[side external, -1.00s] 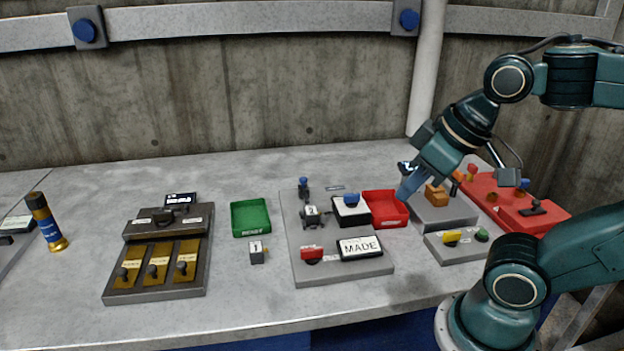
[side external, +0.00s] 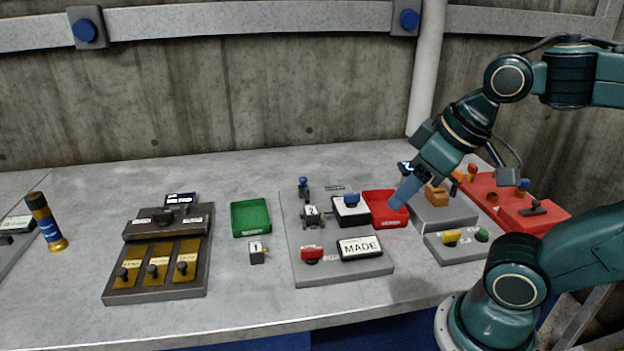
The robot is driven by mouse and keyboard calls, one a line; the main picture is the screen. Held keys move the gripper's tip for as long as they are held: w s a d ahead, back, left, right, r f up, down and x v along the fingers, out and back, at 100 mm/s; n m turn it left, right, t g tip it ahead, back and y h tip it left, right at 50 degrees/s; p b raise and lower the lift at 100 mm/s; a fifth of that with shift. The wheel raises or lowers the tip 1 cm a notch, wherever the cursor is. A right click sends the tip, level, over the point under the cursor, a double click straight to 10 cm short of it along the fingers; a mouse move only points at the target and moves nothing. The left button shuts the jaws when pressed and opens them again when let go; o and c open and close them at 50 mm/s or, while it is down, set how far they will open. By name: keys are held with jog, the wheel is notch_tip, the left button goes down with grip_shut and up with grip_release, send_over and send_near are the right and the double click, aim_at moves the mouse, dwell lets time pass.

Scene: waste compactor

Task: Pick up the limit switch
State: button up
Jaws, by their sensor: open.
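No part is labelled as a limit switch. A similar small part marked 2 (side external: 311,215) sits on the grey plate.
A green tray (side external: 250,232) stands left of the plate. A lever panel (side external: 130,291) is farther left.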

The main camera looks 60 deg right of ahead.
jog(key=m+g, duration=0.6)
jog(key=m, duration=0.3)
send_over(311, 210)
notch_tip(311, 210, down, 9)
jog(key=shift+r, duration=0.1)
jog(key=shift+f, duration=4.3)
jog(key=shift+f, duration=2.6)
